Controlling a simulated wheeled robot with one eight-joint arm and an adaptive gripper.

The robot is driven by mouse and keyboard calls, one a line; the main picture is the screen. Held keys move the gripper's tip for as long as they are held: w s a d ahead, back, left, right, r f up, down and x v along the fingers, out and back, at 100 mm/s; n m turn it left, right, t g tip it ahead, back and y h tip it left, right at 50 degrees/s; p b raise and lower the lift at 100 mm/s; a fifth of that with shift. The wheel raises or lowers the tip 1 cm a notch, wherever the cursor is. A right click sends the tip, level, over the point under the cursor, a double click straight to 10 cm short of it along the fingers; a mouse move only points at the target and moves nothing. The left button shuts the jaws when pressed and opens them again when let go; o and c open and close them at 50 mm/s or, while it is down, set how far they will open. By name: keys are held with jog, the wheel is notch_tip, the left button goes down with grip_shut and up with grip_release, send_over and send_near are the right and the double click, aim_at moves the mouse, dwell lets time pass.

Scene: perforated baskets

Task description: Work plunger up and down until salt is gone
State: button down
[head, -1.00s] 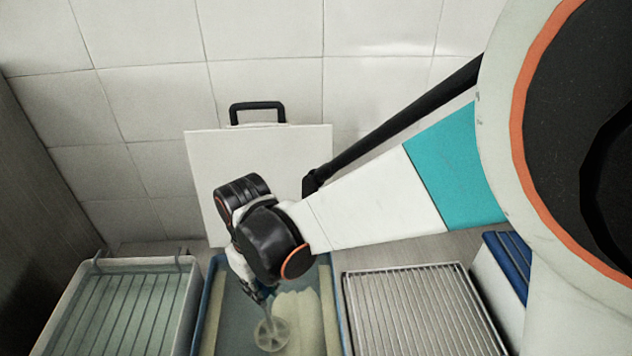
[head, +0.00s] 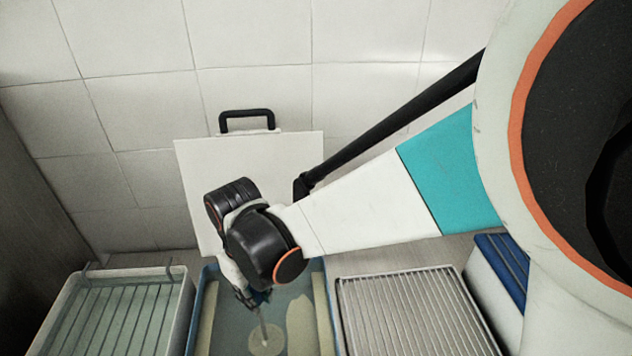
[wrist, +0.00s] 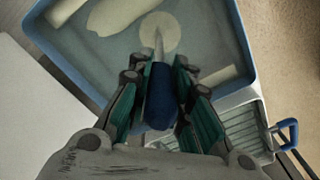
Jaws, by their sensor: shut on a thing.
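My gripper (head: 254,296) is shut on the dark blue handle (wrist: 160,96) of a plunger, with a finger on each side of it. The plunger's thin rod slopes down to a pale round disc (head: 266,341), which also shows in the wrist view (wrist: 160,33). The disc is down inside a blue-rimmed basin (head: 340,335) of murky greenish liquid; its exact depth is hard to tell. A pale patch, seemingly salt (head: 300,322), lies right of the disc in the head view; the wrist view shows it at upper left (wrist: 108,12).
A pale basket with a ribbed bottom (head: 118,315) stands left of the basin. A wire rack (head: 410,310) is close on its right, then a white box with blue slats (head: 505,258). A white board with a black handle (head: 240,165) leans on the tiled wall behind.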

jog(key=shift+s+r+p, duration=0.15)
jog(key=shift+r+p, duration=0.1)
jog(key=shift+r, duration=0.25)
jog(key=shift+s+r+p, duration=0.15)
jog(key=shift+r+p, duration=0.1)
jog(key=shift+r, duration=0.25)
jog(key=shift+f+b, duration=2.35)
jog(key=shift+f, duration=0.45)
jog(key=shift+r+p, duration=1.85)
jog(key=shift+r, duration=1.05)
jog(key=shift+r+p, duration=1.75)
jog(key=shift+r, duration=0.75)
jog(key=shift+r+p, duration=1.95)
jog(key=shift+r, duration=1.1)
jog(key=shift+w+f, duration=0.1)
jog(key=shift+f, duration=0.1)
